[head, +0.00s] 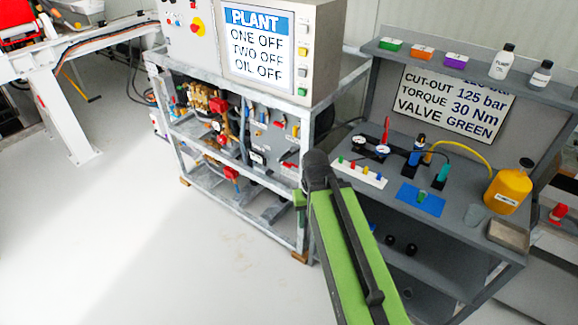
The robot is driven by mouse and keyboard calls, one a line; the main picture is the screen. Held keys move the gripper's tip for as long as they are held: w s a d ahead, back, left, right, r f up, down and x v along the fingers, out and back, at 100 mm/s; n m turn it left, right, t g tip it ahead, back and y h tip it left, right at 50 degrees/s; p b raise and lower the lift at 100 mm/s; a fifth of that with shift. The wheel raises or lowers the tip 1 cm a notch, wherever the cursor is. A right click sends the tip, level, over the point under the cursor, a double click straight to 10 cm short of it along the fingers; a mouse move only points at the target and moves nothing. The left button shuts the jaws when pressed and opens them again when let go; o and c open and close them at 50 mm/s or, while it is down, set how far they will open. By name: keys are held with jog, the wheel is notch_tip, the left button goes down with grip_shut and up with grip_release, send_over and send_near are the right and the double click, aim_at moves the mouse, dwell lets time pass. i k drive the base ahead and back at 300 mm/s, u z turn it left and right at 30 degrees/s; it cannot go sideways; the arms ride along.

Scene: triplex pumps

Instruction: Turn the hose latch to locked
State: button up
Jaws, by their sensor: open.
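The pump skid (190,180) is a grey metal frame with pumps, pipes and valves, left of centre. I cannot tell the hose latch apart from its small fittings. A grey panel (262,150) on the skid's right half carries small coloured handles, including red ones, too small to read. My green arm (350,255) rises from the bottom edge and ends in a dark joint in front of the skid's right corner. The gripper itself is not visible. My arm hides part of the skid's right end and the bench's left side.
A control box with a PLANT screen (258,45) tops the skid. A grey workbench (455,215) at right holds gauges, coloured fittings and a yellow jug (508,187). A white machine (75,110) stands at left. The white floor (150,255) in front is clear.

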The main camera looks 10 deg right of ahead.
aim_at(290, 164)
jog(key=u, duration=0.85)
jog(key=k, duration=1.4)
jog(key=u, duration=0.65)
jog(key=i, duration=0.8)
jog(key=z, duration=0.6)
jog(key=i, duration=1.25)
jog(key=u, duration=0.15)
